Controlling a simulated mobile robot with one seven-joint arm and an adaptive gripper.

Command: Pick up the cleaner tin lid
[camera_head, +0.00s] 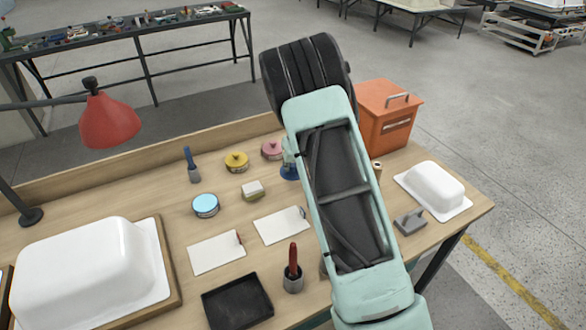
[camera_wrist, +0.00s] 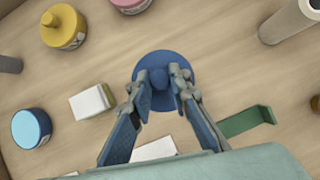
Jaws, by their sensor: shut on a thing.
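A round blue lid (camera_wrist: 188,63) with a blue knob in its middle is in the wrist view; I take it for the cleaner tin lid. My gripper (camera_wrist: 160,80) is shut on its knob, one finger on each side. In the head view the blue lid (camera_head: 289,173) shows partly behind my arm, and the fingers are mostly hidden. I cannot tell whether it touches the bench. A light blue-topped round tin (camera_head: 205,205) stands to its left on the bench, and in the wrist view it (camera_wrist: 31,128) is at the left edge.
A yellow tin (camera_head: 237,162) and a pink tin (camera_head: 272,149) stand close behind. A white-topped block (camera_head: 252,190) and a green bracket (camera_wrist: 247,121) lie near the lid. An orange box (camera_head: 385,112) is at right. A red lamp (camera_head: 108,122) overhangs the left.

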